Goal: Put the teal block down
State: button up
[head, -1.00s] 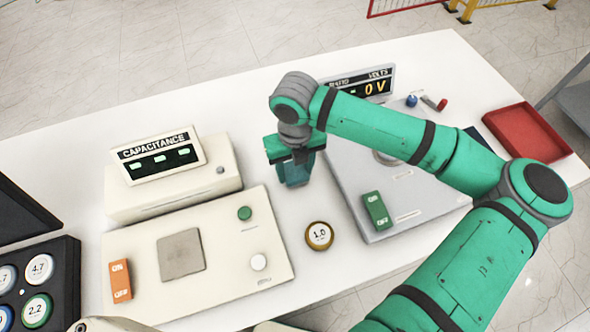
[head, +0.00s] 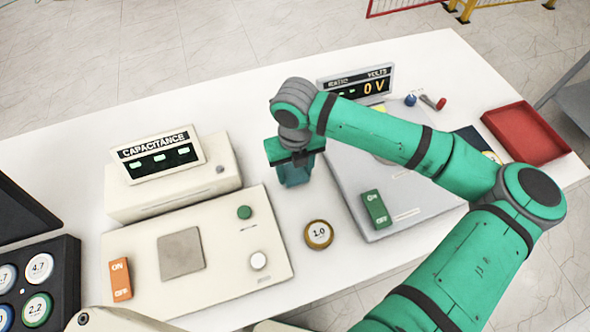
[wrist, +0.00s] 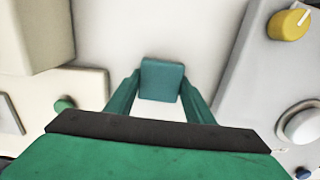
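The teal block (wrist: 161,80) sits between the two fingertips of my gripper (wrist: 161,88) in the wrist view, its sides meeting the fingers. My gripper (head: 293,178) looks shut on it and points down over the white table, in the gap between the cream capacitance unit and the grey volts unit. In the head view the fingers mostly hide the block. I cannot tell whether its underside touches the table.
The cream panel (head: 213,275) lies left of my gripper and the grey panel (head: 350,215) right of it. A gold-rimmed 1.0 disc (head: 319,234) lies on the table in front. A red tray (head: 525,135) is at the far right. White table shows around the gripper.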

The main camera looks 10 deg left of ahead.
aim_at(295, 172)
jog(key=shift+o, duration=0.7)
jog(key=shift+w, duration=0.1)
notch_tip(295, 172, up, 12)
jog(key=shift+r, duration=0.15)
